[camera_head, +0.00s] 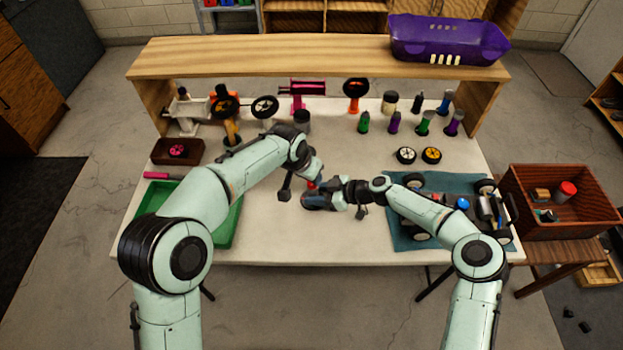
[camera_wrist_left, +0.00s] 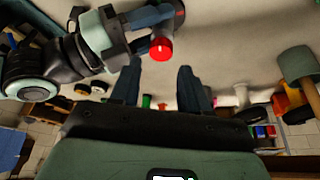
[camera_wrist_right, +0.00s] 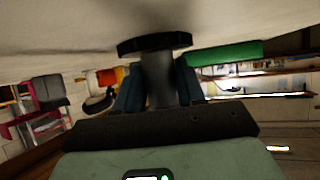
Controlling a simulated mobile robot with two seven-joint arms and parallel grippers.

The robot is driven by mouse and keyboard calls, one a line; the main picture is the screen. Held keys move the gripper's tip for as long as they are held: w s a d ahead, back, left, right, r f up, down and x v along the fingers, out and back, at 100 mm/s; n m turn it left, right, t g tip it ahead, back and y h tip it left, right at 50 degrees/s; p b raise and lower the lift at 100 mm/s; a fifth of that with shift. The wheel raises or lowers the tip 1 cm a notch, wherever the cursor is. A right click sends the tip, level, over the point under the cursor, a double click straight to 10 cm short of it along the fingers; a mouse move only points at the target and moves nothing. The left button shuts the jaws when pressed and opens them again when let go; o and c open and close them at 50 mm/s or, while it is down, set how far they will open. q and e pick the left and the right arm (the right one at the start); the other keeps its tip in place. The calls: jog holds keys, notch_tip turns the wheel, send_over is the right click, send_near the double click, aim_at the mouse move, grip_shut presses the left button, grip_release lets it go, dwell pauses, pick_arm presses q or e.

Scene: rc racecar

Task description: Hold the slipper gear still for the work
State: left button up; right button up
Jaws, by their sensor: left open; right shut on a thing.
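My right gripper (camera_head: 333,194) is shut on a dark grey part with a wide black disc, taken to be the slipper gear (camera_wrist_right: 155,44). In the right wrist view its stem stands between the fingers and the disc lies past the fingertips. In the head view the gear (camera_head: 313,201) is a small dark shape above the middle of the table. A red round piece (camera_wrist_left: 161,49) shows at the held part in the left wrist view; whether it is attached, I cannot tell. My left gripper (camera_wrist_left: 160,78) is open and empty, its fingers pointing towards the red piece.
A blue mat (camera_head: 401,238) with the car chassis (camera_head: 452,205) lies at the right. A green tray (camera_head: 232,222) is at the left, partly behind my left arm. Bottles, wheels and stands line the back under a wooden shelf (camera_head: 330,56). A wooden crate (camera_head: 535,226) stands right of the table.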

aim_at(311, 184)
pick_arm(q)
jog(key=x, duration=0.5)
jog(key=c, duration=0.8)
